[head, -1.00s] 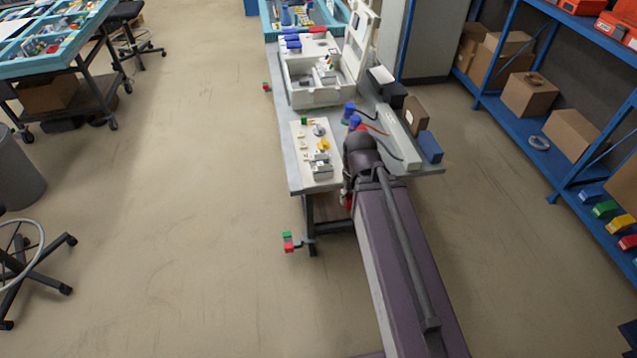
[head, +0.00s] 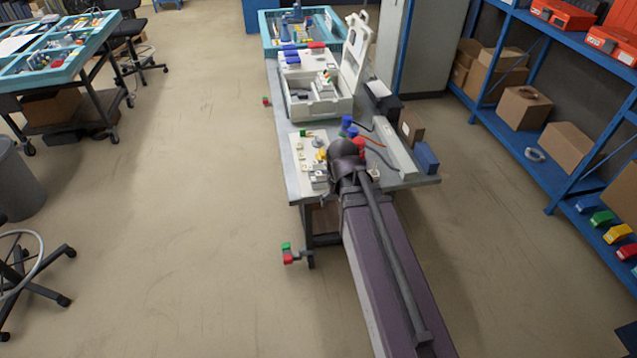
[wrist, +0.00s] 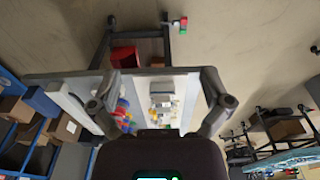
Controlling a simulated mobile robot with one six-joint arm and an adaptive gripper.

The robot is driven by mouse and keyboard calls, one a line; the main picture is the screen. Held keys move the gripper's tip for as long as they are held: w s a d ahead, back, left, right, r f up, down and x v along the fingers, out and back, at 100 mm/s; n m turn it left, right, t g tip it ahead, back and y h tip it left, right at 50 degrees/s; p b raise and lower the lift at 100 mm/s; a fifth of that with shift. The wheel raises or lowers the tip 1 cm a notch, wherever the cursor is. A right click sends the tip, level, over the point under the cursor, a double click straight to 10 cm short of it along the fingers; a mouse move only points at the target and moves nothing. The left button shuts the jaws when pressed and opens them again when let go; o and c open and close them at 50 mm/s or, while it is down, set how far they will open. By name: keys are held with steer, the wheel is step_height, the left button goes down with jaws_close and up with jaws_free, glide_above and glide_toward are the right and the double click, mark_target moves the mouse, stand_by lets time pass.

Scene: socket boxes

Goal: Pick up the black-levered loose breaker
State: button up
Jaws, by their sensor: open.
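A white panel (head: 299,184) lies on the near end of the grey workbench. Small white breaker modules (head: 318,177) stand on it, partly covered by my arm. The panel and modules also show between my fingers in the wrist view (wrist: 163,100). Their levers are too small to tell which breaker has the black one. My gripper (wrist: 160,103) is open and empty, its fingers spread on either side of the panel in the picture. In the head view the gripper is hidden behind my arm.
A white open box (head: 318,107) with parts inside stands farther back on the workbench (head: 405,182). Blue and red pieces (head: 347,127) and cables lie beside the panel. A grey rail (head: 398,150) and a blue block (head: 426,158) are at the right.

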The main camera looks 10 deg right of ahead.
steer(key=w+t+b, duration=0.1)
steer(key=w+t, duration=0.2)
steer(key=w, duration=1.6)
steer(key=shift+w+d+t, duration=0.2)
steer(key=shift+d+t, duration=0.05)
steer(key=shift+t, duration=0.15)
steer(key=b, duration=0.8)
glide_toward(321, 173)
steer(key=x, duration=0.5)
steer(key=shift+d, duration=0.15)
steer(key=shift+w+f, duration=0.1)
steer(key=shift+b+x, duration=2.4)
steer(key=shift+x, duration=0.1)
steer(key=c, duration=1.2)
